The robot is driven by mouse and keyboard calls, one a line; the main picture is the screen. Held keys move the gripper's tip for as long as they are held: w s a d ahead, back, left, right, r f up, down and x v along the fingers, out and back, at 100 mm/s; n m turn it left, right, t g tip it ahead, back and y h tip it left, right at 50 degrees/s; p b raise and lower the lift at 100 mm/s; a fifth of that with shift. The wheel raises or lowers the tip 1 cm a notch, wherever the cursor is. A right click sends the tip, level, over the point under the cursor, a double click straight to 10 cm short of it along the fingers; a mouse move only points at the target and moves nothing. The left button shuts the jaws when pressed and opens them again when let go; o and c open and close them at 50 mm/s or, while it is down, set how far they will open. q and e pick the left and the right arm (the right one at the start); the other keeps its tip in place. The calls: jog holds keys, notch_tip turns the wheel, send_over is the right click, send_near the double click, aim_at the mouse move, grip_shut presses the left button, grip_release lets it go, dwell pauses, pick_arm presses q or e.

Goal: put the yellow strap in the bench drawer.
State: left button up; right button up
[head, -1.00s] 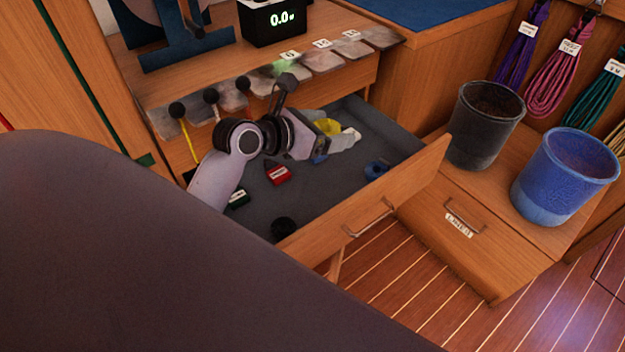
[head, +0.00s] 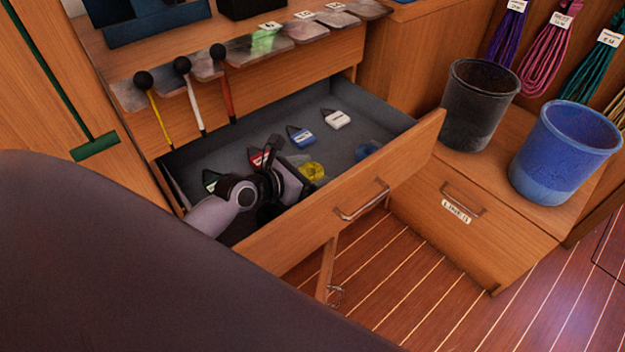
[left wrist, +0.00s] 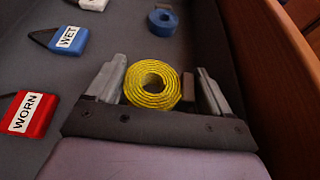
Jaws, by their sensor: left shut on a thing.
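The yellow strap (head: 312,171) is a round coil, and it also shows in the left wrist view (left wrist: 153,84). My left gripper (head: 303,170) is shut on it, with one finger on each side of the coil. Both are inside the open bench drawer (head: 290,240), near its front panel. I cannot tell whether the coil touches the drawer floor. My right gripper is not in view.
In the drawer lie a red tag marked WORN (left wrist: 30,113), a blue tag marked WET (left wrist: 68,40), a white tag (head: 337,119), a green tag (head: 210,180) and a blue coil (left wrist: 163,22). Black (head: 480,105) and blue (head: 565,155) bins stand right.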

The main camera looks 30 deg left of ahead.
pick_arm(q)
jog(key=shift+f, duration=1.05)
jog(key=o, duration=1)
jog(key=shift+c, duration=0.2)
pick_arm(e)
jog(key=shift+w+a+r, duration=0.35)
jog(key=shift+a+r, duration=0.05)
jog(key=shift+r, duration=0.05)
